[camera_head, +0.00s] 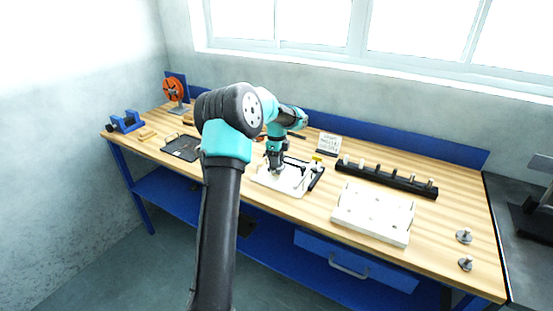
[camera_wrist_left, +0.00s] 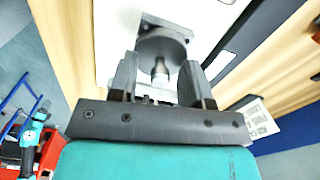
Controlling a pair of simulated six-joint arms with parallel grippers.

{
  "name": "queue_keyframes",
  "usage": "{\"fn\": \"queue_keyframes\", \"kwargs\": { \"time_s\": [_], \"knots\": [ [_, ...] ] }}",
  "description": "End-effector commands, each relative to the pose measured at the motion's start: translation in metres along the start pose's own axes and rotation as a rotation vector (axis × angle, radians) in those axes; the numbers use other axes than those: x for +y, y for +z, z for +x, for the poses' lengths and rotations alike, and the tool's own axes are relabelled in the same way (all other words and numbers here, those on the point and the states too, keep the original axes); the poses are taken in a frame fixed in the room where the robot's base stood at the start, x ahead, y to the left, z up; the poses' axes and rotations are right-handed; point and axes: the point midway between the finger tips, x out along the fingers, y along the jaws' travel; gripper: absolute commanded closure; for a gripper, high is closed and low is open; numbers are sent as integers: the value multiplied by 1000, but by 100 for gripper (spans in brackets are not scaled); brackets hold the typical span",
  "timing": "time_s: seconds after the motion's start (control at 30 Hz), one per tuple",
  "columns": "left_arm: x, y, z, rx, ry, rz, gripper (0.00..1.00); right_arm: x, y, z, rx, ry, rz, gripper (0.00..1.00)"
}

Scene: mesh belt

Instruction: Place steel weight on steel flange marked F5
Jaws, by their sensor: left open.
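In the left wrist view a round steel weight (camera_wrist_left: 163,44) with a narrow knob sits on a grey square base over a white plate. My left gripper (camera_wrist_left: 160,75) is open, with one finger on each side of the knob. In the head view my left gripper (camera_head: 275,171) points down over the white plate (camera_head: 293,187) near the middle of the bench; the weight is too small to make out there. I cannot read an F5 mark, so I cannot tell whether the grey base is that flange. My right gripper is not in view.
A black rack (camera_head: 411,186) holds several small metal pieces. A white board with holes (camera_head: 361,223) lies in front of it. Two metal pieces (camera_head: 463,237) stand near the right edge. A small sign (camera_head: 329,142) stands behind. A dark tray (camera_head: 181,149) and blue vise (camera_head: 125,122) are left.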

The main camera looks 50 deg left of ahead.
Motion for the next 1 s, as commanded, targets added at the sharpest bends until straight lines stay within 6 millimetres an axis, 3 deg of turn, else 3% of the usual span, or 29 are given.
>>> {"fn": "queue_keyframes", "kwargs": {
  "time_s": [0.17,0.37,0.8,1.0],
  "knots": [
    [0,0,-2,0,0,0,56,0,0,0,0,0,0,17],
    [0,0,-19,0,-2,1,56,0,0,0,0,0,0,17],
    [-1,0,-100,0,-3,0,56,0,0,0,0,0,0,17],
    [-1,0,-125,1,-1,1,56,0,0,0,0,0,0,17]
  ]
}}
